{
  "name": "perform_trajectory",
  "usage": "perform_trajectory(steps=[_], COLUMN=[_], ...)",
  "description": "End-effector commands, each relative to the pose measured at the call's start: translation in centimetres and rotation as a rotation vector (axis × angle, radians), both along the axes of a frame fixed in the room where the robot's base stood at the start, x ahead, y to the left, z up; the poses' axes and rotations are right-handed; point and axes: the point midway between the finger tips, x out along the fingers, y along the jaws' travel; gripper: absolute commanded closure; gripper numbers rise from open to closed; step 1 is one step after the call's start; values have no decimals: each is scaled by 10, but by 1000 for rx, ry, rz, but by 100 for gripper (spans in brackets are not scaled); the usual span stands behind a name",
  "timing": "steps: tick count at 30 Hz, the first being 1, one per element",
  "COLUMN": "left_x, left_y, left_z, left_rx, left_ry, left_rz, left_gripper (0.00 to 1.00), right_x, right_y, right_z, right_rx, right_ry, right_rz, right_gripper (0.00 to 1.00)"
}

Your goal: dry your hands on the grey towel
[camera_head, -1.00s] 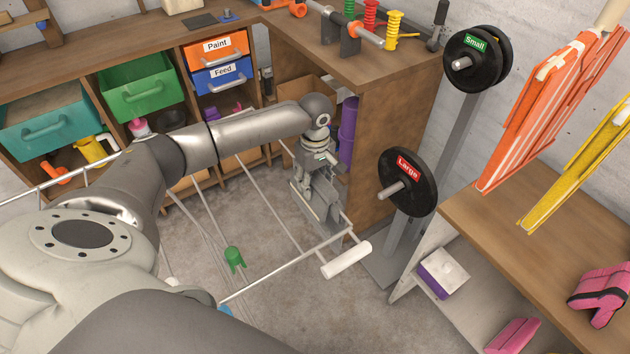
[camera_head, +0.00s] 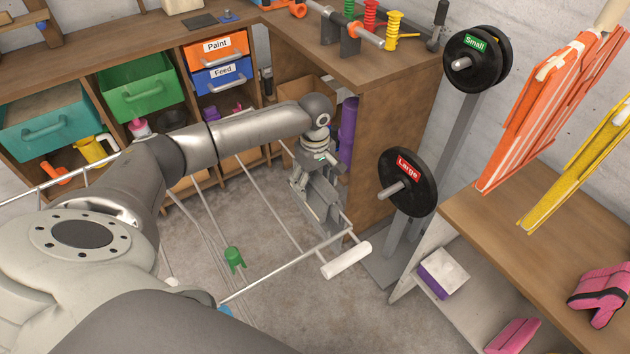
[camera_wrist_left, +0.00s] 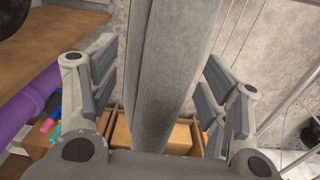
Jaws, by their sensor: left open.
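The grey towel (camera_wrist_left: 172,60) shows in the left wrist view as a long, folded strip of grey cloth running down the middle. My left gripper (camera_wrist_left: 165,100) is open, with its grey finger pads on either side of the towel and visible gaps to it. In the head view my left gripper (camera_head: 318,205) is low beside the wooden cabinet, at the far end of the white wire drying rack (camera_head: 290,264). The towel is hard to tell from the grey fingers there. My right gripper is not in view.
A weight stand with black plates (camera_head: 408,181) is right of the gripper. A purple roll (camera_head: 348,130) stands against the cabinet close behind it. A white roller (camera_head: 346,260) and a green clip (camera_head: 234,259) are on the rack. A wooden bench (camera_head: 560,225) is at the right.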

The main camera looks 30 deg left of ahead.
Motion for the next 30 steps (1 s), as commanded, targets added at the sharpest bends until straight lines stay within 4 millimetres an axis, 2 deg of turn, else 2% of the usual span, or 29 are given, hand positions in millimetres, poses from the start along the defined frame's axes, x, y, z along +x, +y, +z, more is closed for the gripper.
perform_trajectory(steps=[5, 18, 24, 30], left_x=[1, 1, 0, 0], left_y=[0, 0, 0, 0], left_z=[13, 100, 118, 121], left_rx=[-2, -1, 0, 0], left_ry=[-2, -4, -1, 0], left_rz=[0, 0, 0, 0], left_gripper=[30, 30, 30, 30], right_x=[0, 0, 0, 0], right_y=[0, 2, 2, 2], right_z=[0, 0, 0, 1], right_rx=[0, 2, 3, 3], right_ry=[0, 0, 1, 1], right_rz=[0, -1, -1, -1], right_gripper=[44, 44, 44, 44])
